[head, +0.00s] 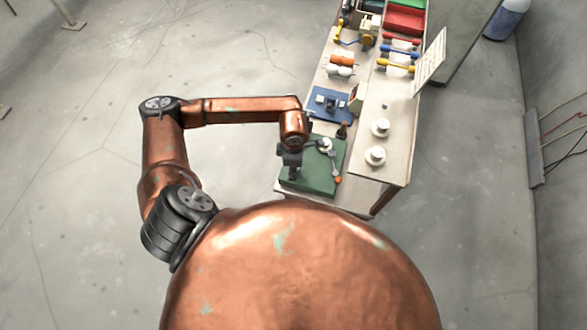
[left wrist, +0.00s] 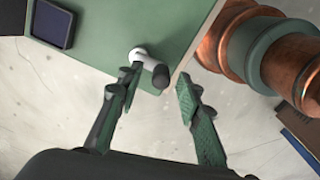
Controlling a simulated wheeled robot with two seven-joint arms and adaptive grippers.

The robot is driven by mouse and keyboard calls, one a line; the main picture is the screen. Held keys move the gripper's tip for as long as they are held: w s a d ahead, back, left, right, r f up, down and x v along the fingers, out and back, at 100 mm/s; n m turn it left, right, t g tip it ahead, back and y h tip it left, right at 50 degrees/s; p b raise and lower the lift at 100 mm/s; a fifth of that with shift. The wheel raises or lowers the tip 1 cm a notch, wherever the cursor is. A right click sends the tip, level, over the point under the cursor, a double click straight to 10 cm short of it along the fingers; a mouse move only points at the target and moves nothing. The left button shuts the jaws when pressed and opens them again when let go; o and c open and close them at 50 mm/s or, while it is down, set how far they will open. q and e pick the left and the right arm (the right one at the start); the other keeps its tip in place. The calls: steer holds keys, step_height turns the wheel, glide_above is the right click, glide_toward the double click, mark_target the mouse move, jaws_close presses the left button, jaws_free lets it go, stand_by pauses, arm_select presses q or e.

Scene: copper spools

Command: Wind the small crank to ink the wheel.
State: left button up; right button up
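My left gripper (head: 291,165) hangs over the near left part of a green board (head: 329,178) in the head view. In the left wrist view the gripper (left wrist: 158,82) is open, its two fingers apart. A small crank with a white arm (left wrist: 142,57) and a dark knob (left wrist: 160,76) sticks out at the edge of the green surface (left wrist: 115,30). The knob lies between the fingertips with gaps on both sides. In the head view my gripper and arm hide the crank. I cannot clearly make out the inked wheel. My right gripper is in neither view.
A dark blue square (left wrist: 52,23) sits on the green surface. Behind the board are a blue board (head: 327,104) with a grey device and coloured rollers (head: 398,55). White cups (head: 375,155) stand to the right. Open floor lies left of the bench.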

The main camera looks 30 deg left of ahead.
arm_select(q)
steer(key=shift+f, duration=0.55)
steer(key=shift+c, duration=0.2)
jaws_close()
